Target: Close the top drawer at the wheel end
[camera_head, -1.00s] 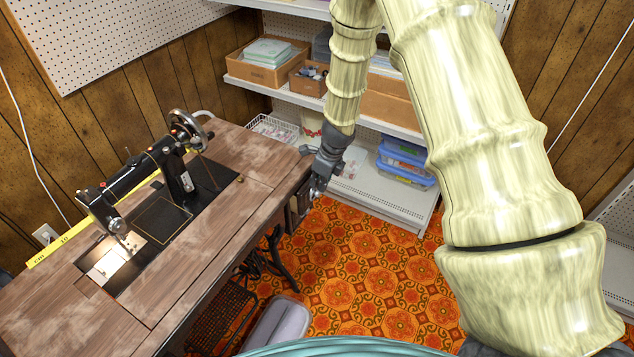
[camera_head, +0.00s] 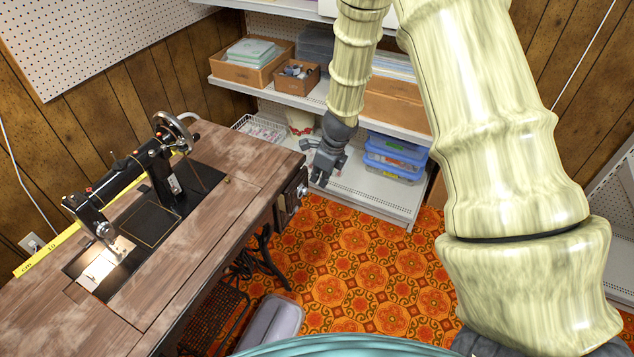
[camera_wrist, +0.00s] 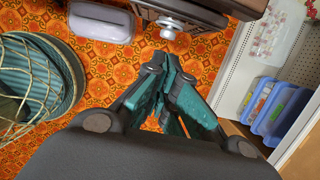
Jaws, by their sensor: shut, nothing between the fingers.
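The wooden sewing table (camera_head: 190,255) carries a black machine (camera_head: 140,190) with a handwheel (camera_head: 176,130) near its far right end. The dark drawer unit (camera_head: 290,196) hangs under that end, with a metal knob on its front. The top drawer's front looks close to the table edge; whether it is fully flush I cannot tell. In the wrist view a drawer front (camera_wrist: 182,10) with a silver knob (camera_wrist: 170,27) lies just beyond the fingertips. My gripper (camera_head: 322,180) is shut and empty, to the right of the drawer front and apart from it.
Shelves behind hold cardboard boxes (camera_head: 252,66) and blue plastic bins (camera_head: 393,160). A wire basket (camera_head: 258,130) sits at the table's far corner. A grey bin (camera_head: 270,325) stands on the orange patterned floor (camera_head: 350,255), which is otherwise open right of the table.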

